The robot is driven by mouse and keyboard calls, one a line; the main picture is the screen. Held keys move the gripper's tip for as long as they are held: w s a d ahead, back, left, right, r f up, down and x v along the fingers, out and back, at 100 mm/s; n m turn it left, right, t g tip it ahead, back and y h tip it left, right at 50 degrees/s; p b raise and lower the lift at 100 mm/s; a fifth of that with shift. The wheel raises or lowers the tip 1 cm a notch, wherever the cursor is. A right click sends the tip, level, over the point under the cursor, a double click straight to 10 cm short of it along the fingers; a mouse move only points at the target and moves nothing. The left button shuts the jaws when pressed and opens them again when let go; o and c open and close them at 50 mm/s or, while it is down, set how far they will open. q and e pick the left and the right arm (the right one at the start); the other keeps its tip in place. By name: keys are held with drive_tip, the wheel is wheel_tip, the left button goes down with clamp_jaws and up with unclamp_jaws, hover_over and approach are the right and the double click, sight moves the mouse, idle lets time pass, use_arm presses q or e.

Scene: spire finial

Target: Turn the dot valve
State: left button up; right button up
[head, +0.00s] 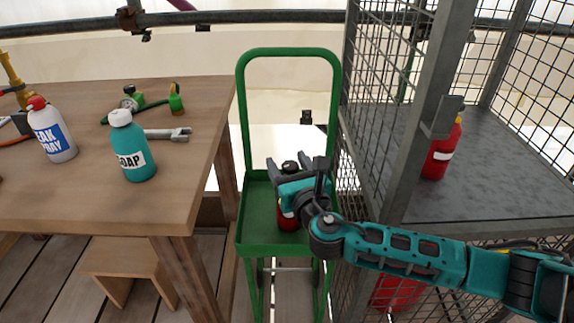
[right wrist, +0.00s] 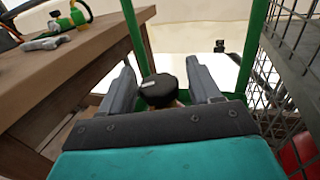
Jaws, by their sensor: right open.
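A red cylinder (head: 287,217) stands in the tray of a green cart (head: 255,205), mostly hidden behind my right gripper. A round black knob (head: 290,167) is at its top. In the right wrist view the black knob (right wrist: 160,92) has a small pale mark on it; I cannot tell whether this is a dot. My right gripper (head: 297,164) is open, with one finger on each side of the knob. The right wrist view shows gaps between the knob and both fingers (right wrist: 162,82). My left gripper is not in view.
A wooden table (head: 190,110) at left holds a teal soap bottle (head: 133,152), a white spray bottle (head: 52,135) and a wrench (head: 168,133). A wire cage (head: 385,60) with a red extinguisher (head: 440,155) stands close on the right. The cart's green handle (head: 290,51) rises behind the gripper.

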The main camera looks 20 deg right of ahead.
drive_tip(key=shift+w, duration=0.45)
drive_tip(key=c, duration=1.1)
drive_tip(key=shift+o, duration=0.2)
drive_tip(key=shift+s+m+h+p, duration=0.1)
drive_tip(key=shift+m+h+p, duration=0.65)
drive_tip(key=shift+h, duration=0.25)
drive_tip(key=m+h+p, duration=0.2)
drive_tip(key=h, duration=0.1)
drive_tip(key=shift+d+g, duration=0.15)
drive_tip(key=shift+g, duration=0.25)
drive_tip(key=m+h, duration=0.1)
drive_tip(key=m+g+h+p, duration=0.1)
drive_tip(key=h, duration=0.1)
drive_tip(key=shift+s+d+h, duration=0.1)
drive_tip(key=shift+d+h, duration=0.1)
drive_tip(key=shift+h, duration=0.1)
drive_tip(key=shift+s+d+f+m+g+h+p, duration=0.1)
drive_tip(key=shift+m+g+h+p, duration=0.2)
drive_tip(key=shift+m+g+h, duration=0.4)
drive_tip(key=shift+d+f+m+g+h+p, duration=0.1)
drive_tip(key=shift+m+g+h+p, duration=0.25)
drive_tip(key=shift+h, duration=0.55)
drive_tip(key=shift+m, duration=0.3)
